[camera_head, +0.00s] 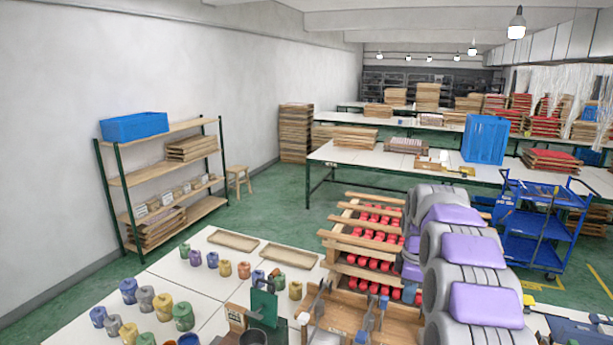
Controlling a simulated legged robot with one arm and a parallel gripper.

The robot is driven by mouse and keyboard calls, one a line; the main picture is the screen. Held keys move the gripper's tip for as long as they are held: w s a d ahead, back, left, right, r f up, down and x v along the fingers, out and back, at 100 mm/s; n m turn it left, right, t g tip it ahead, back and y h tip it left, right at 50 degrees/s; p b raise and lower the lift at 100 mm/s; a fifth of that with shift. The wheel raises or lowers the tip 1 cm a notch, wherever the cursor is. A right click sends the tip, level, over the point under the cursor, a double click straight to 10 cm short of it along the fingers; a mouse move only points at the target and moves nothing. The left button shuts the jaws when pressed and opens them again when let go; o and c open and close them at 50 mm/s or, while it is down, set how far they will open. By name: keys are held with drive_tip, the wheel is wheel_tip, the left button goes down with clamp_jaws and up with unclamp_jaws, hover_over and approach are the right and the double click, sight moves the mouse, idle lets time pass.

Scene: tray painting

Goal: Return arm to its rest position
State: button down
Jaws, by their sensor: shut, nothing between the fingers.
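My arm (470,250), with grey links and purple covers, fills the lower right of the head view. It stands in front of the work table and runs from the bottom edge up toward the middle. Its end cannot be made out, and my gripper is not in view. The arm covers part of a wooden rack (345,244) holding rows of red pieces. Whether the arm touches the rack cannot be told.
The near white table (195,240) carries several paint pots (184,316) and two empty wooden trays (233,240). A blue cart (535,220) stands to the right. A shelf (165,173) stands by the left wall. Green floor (275,210) is clear behind the table.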

drive_tip(key=s+a+f+m+b, duration=0.2)
drive_tip(key=s+a+m+b, duration=0.15)
drive_tip(key=s, duration=0.45)
drive_tip(key=s+a+f+m+b, duration=0.2)
drive_tip(key=s+a+b, duration=0.15)
drive_tip(key=s, duration=0.55)
drive_tip(key=s+a+f+m+g+b, duration=0.1)
drive_tip(key=s+f+m+b, duration=0.3)
drive_tip(key=s, duration=0.9)
drive_tip(key=s+a+f+m+g+b, duration=0.1)
drive_tip(key=s+f+m+b, duration=0.3)
drive_tip(key=s+f, duration=0.6)
drive_tip(key=s+a+b, duration=0.1)
drive_tip(key=s+b, duration=0.1)
drive_tip(key=s, duration=0.2)
drive_tip(key=shift+s+a+f, duration=0.2)
drive_tip(key=shift+a+f, duration=0.05)
drive_tip(key=shift+f, duration=0.15)
drive_tip(key=shift+a, duration=0.3)
drive_tip(key=shift+d, duration=0.15)
